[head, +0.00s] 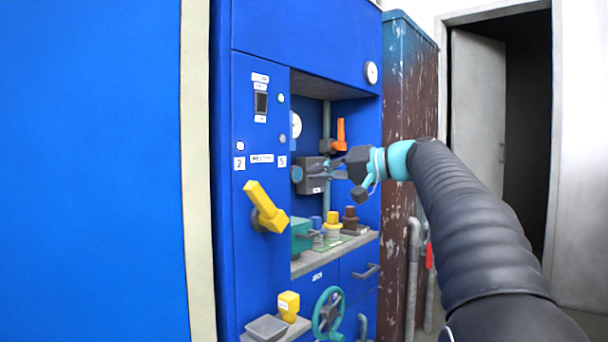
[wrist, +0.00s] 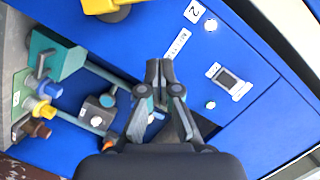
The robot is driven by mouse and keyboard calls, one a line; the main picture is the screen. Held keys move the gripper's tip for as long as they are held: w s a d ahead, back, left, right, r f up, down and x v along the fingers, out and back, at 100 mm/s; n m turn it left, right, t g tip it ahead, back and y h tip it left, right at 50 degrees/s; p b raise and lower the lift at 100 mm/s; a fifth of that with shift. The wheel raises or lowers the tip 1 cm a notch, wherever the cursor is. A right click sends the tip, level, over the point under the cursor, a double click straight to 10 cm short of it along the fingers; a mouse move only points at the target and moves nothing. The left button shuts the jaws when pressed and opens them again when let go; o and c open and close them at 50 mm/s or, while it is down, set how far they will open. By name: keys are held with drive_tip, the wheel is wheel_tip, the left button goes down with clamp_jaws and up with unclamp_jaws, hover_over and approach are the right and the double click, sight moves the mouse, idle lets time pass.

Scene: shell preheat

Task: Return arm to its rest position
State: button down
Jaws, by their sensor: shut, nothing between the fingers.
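My gripper (head: 337,170) is in front of the recess of the blue cabinet (head: 262,200), close to a grey valve body (head: 311,178) in the head view. In the wrist view my gripper (wrist: 158,70) has its fingertips together with nothing between them. The grey valve body (wrist: 97,112) shows to the left of the fingers there. I cannot tell from the head view whether the fingers touch it. My arm (head: 455,215) reaches in from the lower right.
A yellow lever (head: 262,204) sticks out of the cabinet front. An orange handle (head: 341,133) stands in the recess. A shelf (head: 335,252) holds several small parts. Below are a teal handwheel (head: 328,312) and a yellow block (head: 289,304). A rusty cabinet (head: 408,120) stands to the right.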

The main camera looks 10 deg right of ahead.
drive_tip(key=shift+s+d+r, duration=0.1)
drive_tip(key=shift+s+d, duration=0.15)
drive_tip(key=s+d+f+m+g+h, duration=0.1)
drive_tip(key=d+f+m+h, duration=0.15)
drive_tip(key=f, duration=0.75)
drive_tip(key=s+d+f+m+g+h, duration=0.15)
drive_tip(key=f+h, duration=0.25)
drive_tip(key=f, duration=0.6)
drive_tip(key=s+a+f+n+g+h+p, duration=0.1)
drive_tip(key=s+f, duration=0.3)
drive_tip(key=s, duration=0.6)
drive_tip(key=s+a+f+n+h+p, duration=0.2)
drive_tip(key=s+a+f+h, duration=0.1)
drive_tip(key=s, duration=0.8)
drive_tip(key=s+a+f+n+g+h+p, duration=0.1)
drive_tip(key=s+a+f+n+h+p, duration=0.1)
drive_tip(key=s+a+f, duration=0.2)
drive_tip(key=s+f, duration=0.3)
drive_tip(key=s, duration=0.4)
drive_tip(key=shift+s+f+g+p, duration=0.15)
drive_tip(key=shift+s+g+p, duration=0.05)
drive_tip(key=shift+g+p, duration=0.15)
drive_tip(key=shift+a, duration=0.2)
